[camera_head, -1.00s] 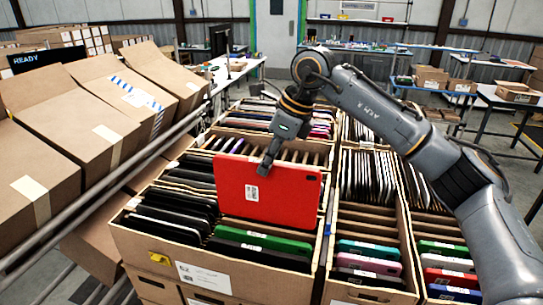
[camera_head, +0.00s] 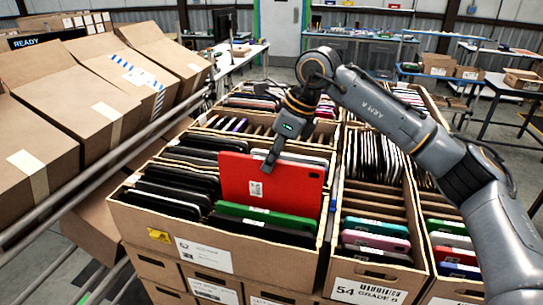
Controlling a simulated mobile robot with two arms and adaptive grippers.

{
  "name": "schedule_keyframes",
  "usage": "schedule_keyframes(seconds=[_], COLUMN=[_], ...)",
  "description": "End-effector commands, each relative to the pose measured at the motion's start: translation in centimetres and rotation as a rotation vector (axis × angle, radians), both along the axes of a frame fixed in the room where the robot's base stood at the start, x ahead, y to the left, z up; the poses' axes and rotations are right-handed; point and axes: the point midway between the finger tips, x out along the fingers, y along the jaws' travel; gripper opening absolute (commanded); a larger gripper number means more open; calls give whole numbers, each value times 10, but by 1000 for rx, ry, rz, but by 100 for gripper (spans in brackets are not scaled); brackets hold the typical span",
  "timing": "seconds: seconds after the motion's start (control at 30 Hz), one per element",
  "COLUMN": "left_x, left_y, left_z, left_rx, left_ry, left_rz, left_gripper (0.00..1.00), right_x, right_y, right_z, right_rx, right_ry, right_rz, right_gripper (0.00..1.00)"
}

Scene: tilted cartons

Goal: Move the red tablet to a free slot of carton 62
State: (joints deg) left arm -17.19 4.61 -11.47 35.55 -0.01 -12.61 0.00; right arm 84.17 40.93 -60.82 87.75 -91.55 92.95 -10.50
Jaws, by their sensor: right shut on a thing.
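The red tablet (camera_head: 298,186) stands upright with a white label on its face. My right gripper (camera_head: 268,165) comes from above and is shut on its top edge. The tablet's lower edge is hidden behind a green tablet (camera_head: 262,212), inside the front left carton (camera_head: 255,258). I cannot tell how deep it sits or whether it touches the bottom. This carton's number is not readable, and I cannot make out a "62" anywhere. My left gripper is out of view.
Several black tablets (camera_head: 165,190) fill the left side of the same carton. A neighbouring carton marked 54 (camera_head: 375,290) stands on the right with coloured tablets and empty slots. Tilted closed cartons (camera_head: 75,105) lie beyond a metal rail (camera_head: 110,160) on the left.

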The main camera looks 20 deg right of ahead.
Motion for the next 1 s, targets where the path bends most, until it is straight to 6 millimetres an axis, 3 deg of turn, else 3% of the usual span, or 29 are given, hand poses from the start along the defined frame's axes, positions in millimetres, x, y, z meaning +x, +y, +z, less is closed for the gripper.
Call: schedule_keyframes(seconds=[1.0], left_x=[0], left_y=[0], left_z=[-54], left_rx=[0], left_ry=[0], left_rz=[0], left_gripper=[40], right_x=[0], right_y=[0], right_z=[-70], right_rx=[2], right_ry=[-3], right_rz=[1], right_gripper=[0])
